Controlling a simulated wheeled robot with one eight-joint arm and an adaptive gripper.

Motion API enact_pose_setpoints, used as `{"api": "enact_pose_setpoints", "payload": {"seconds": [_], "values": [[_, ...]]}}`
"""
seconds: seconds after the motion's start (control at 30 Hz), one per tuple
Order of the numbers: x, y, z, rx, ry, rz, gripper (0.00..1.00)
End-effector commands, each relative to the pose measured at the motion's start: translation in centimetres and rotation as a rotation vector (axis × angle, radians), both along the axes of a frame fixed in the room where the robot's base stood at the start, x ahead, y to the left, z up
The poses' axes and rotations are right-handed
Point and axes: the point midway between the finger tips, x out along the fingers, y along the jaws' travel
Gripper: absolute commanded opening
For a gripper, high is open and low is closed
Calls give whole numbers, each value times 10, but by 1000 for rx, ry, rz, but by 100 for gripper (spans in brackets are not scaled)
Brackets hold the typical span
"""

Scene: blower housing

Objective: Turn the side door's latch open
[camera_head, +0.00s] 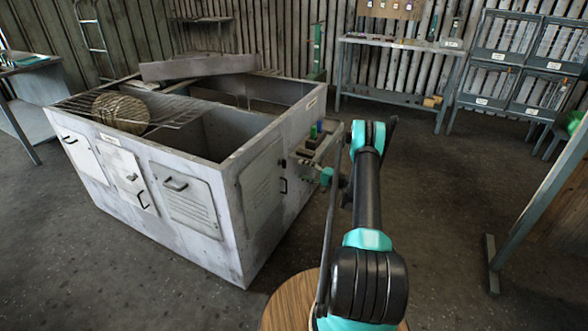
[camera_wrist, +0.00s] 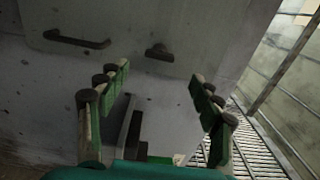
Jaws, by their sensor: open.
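In the wrist view the door (camera_wrist: 120,25) fills the upper part. Its dark bar handle (camera_wrist: 77,40) is at the left, and the small dark latch (camera_wrist: 160,52) is to the right of it. My gripper (camera_wrist: 160,78) is open and empty, its two green-padded fingers spread wide. The latch shows just beyond the fingertips, between them, with no visible contact. In the head view the handle (camera_head: 284,186) shows to the left of my gripper.
The housing (camera_head: 240,215) has an open top with a wire rack (camera_head: 75,104) and a round mesh part (camera_head: 121,112). A small ledge with coloured items (camera_head: 316,132) juts out beside my gripper. A grating (camera_wrist: 255,145) shows at right in the wrist view. The floor (camera_head: 450,200) right of my arm is clear.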

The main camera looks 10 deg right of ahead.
Motion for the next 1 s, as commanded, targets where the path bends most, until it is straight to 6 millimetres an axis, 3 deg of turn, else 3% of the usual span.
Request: {"api": "enact_pose_setpoints", "payload": {"seconds": [0.2,0.67,0.77,1.0], "values": [[-14,-20,0,0,0,0,66],[-17,-22,2,-5,2,2,66],[-15,-17,13,-30,12,7,66],[-20,11,62,-177,69,33,66]]}}
